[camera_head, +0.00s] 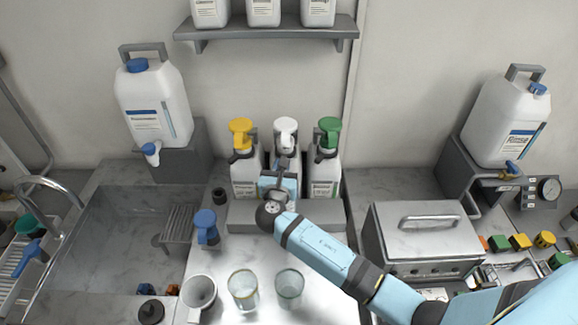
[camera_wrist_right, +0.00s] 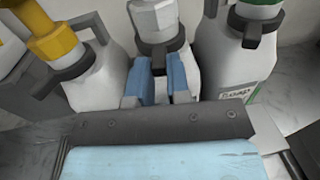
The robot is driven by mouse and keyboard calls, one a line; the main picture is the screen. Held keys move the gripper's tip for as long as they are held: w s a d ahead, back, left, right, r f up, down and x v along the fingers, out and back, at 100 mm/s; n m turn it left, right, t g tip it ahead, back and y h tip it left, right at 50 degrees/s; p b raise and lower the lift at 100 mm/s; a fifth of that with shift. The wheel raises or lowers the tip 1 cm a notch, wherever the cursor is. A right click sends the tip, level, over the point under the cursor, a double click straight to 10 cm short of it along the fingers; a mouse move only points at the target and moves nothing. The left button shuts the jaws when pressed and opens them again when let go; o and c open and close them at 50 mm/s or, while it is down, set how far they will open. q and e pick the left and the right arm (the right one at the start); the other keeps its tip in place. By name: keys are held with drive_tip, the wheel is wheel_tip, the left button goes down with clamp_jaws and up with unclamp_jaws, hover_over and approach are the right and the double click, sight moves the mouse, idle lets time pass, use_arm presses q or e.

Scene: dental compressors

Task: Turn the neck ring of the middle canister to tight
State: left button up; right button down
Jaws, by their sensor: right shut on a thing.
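Three white canisters stand in a row on a grey stand. The middle canister (camera_head: 291,163) has a white pump head and a dark neck ring (camera_wrist_right: 160,52) with a side tab. My right gripper (camera_head: 283,176) reaches it from the front. In the right wrist view, its two blue-padded fingers (camera_wrist_right: 159,74) are shut on the neck ring from either side, partly covering it. The canister stands upright. In the head view my gripper hides much of its front. My left gripper is not in view.
A yellow-topped canister (camera_head: 244,175) stands close on the left and a green-topped canister (camera_head: 325,174) close on the right. Two glasses (camera_head: 289,287) and a white mug (camera_head: 199,292) stand in front. A metal box (camera_head: 420,235) is at right, a sink (camera_head: 110,235) at left.

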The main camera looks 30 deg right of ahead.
drive_tip(key=m+g+h, duration=0.1)
drive_tip(key=w+a+m+g+h, duration=0.1)
drive_tip(key=h, duration=0.1)
drive_tip(key=shift+w+a+m+g+b, duration=0.1)
drive_tip(key=shift+a+m+g+b, duration=0.2)
drive_tip(key=shift+g, duration=0.1)
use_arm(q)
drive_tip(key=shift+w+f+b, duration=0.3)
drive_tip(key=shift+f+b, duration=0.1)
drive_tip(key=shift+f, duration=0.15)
use_arm(e)
drive_tip(key=m+g+h, duration=0.1)
drive_tip(key=w+m+g+h, duration=0.1)
drive_tip(key=g, duration=0.1)
drive_tip(key=shift+w+a+m+h, duration=0.15)
drive_tip(key=shift+a+m+h, duration=0.2)
drive_tip(key=shift+m+h, duration=0.05)
drive_tip(key=shift+g, duration=0.4)
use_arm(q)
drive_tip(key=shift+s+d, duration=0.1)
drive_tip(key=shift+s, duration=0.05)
use_arm(e)
drive_tip(key=shift+r, duration=0.1)
drive_tip(key=c, duration=1.1)
unclamp_jaws()
